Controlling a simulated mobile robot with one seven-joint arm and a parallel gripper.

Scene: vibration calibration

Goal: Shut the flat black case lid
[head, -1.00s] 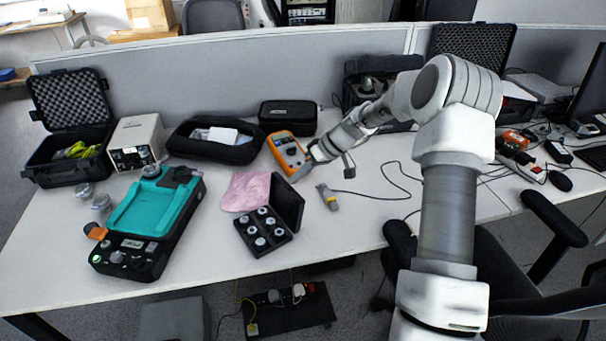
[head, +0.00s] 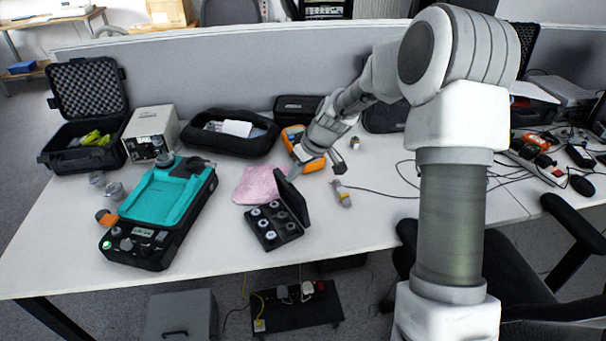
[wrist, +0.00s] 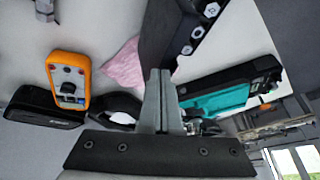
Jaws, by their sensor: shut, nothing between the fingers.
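The flat black case (head: 265,240) lies on the white table with several round metal pieces in it. Its lid (head: 293,200) stands up along the case's right side. In the wrist view, the dark lid (wrist: 160,35) is just beyond my fingertips, and part of the case with metal pieces (wrist: 197,33) shows beside it. My gripper (head: 296,176) is shut and empty, close to the lid's upper back corner. In the wrist view, the two fingers of my gripper (wrist: 160,72) are together. Whether they touch the lid cannot be told.
A pink cloth (head: 257,186) lies behind the case. A grey-yellow tool (head: 342,194) with a cable lies to the right, and a teal-topped device (head: 165,205) to the left. The table in front is clear.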

